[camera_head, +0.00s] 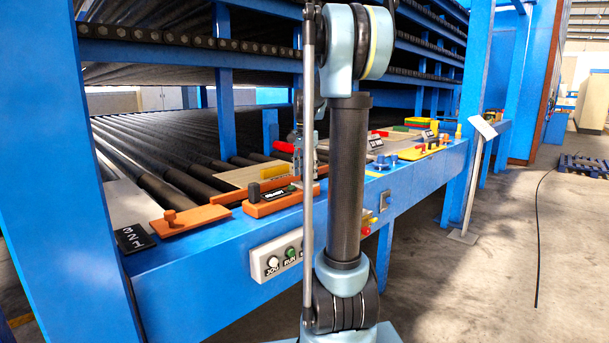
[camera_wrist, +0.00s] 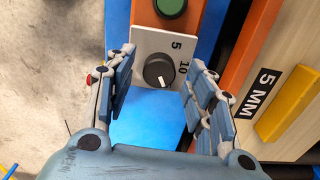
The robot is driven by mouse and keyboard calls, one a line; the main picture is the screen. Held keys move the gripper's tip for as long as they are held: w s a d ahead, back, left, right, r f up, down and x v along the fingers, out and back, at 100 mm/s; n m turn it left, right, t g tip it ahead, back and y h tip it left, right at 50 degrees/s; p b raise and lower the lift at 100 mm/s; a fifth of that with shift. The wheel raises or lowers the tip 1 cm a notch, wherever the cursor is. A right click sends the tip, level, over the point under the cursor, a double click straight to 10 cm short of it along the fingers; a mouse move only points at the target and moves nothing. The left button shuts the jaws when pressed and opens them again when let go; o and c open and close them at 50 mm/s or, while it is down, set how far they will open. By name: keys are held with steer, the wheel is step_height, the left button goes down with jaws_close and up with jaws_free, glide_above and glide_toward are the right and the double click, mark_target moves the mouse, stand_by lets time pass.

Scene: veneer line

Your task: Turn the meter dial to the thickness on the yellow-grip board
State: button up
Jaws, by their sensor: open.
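The meter dial, a round black knob (camera_wrist: 158,72), sits on a white plate (camera_wrist: 146,42) marked 5 and 10. A short white mark on the knob lies toward its lower right edge. My gripper (camera_wrist: 158,63) is open, one finger on each side of the knob; I cannot tell whether either touches it. The yellow-grip board (camera_wrist: 302,66) lies to the right in the wrist view, with a black label reading 5 MM beside its yellow grip (camera_wrist: 285,105). In the head view, the yellow grip (camera_head: 274,171) shows behind my arm, and the dial is hidden.
A green button (camera_wrist: 170,7) sits just above the dial plate. An orange strip (camera_wrist: 240,50) runs between dial and board. In the head view, more boards and blocks (camera_head: 425,151) lie along the blue rail (camera_head: 225,240).

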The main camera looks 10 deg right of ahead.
steer(key=shift+f, duration=0.35)
steer(key=shift+c, duration=0.5)
steer(key=c, duration=1)
steer(key=shift+n, duration=0.3)
steer(key=n, duration=0.9)
steer(key=shift+n, duration=0.4)
steer(key=n, duration=1.3)
steer(key=shift+n, duration=0.4)
